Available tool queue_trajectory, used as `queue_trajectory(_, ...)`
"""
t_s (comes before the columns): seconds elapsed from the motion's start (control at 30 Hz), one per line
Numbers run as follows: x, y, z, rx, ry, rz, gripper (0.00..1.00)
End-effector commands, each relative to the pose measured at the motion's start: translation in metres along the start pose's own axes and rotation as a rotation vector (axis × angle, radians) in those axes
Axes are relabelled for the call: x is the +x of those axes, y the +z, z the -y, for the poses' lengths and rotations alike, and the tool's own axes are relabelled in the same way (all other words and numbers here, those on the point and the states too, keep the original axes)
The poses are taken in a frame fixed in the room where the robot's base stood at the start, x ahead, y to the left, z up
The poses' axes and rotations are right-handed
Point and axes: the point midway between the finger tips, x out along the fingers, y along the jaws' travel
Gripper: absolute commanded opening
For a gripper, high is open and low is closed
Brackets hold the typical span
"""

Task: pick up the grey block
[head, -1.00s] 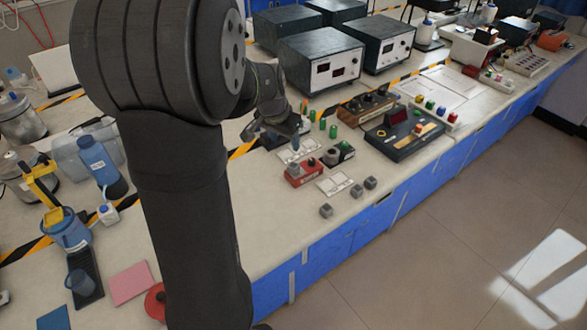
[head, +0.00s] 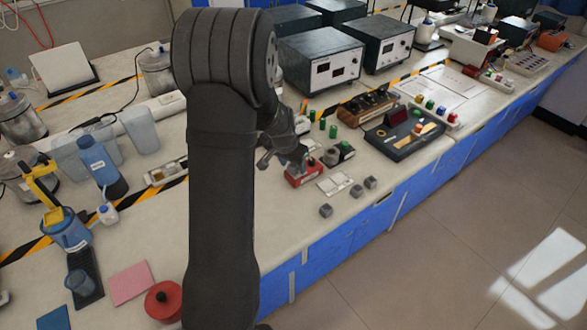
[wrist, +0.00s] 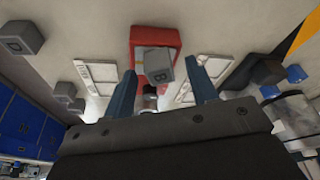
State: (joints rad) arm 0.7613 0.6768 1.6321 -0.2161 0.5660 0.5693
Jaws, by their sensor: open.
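A grey block with a dark letter on its face (wrist: 158,65) sits over a red box (wrist: 143,38) in the wrist view. My gripper (wrist: 163,76) is open, its two blue fingers on either side of the block in the picture, with gaps showing; whether they are down at its height I cannot tell. In the head view my gripper (head: 292,158) is over the red box (head: 303,178) and hides the block there. Other grey blocks lie on the bench: one near the front edge (head: 326,211) and two beside a white card (head: 356,190), (head: 370,182).
A black box with a grey top (head: 340,153) stands close to the right of the red box. A dark control panel (head: 403,134) is farther right. The bench's front edge, with blue cabinets below, is near the loose blocks. Green pieces (head: 333,131) stand behind.

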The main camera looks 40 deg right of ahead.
Motion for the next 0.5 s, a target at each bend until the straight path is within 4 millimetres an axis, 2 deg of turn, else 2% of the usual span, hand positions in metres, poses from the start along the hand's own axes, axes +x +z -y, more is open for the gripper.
queue_trajectory(0.3,0.0046,0.0,0.0001,0.0,-0.001,0.0,0.51)
queue_trajectory(0.5,0.0044,0.0,0.0002,0.0,-0.001,0.0,0.12)
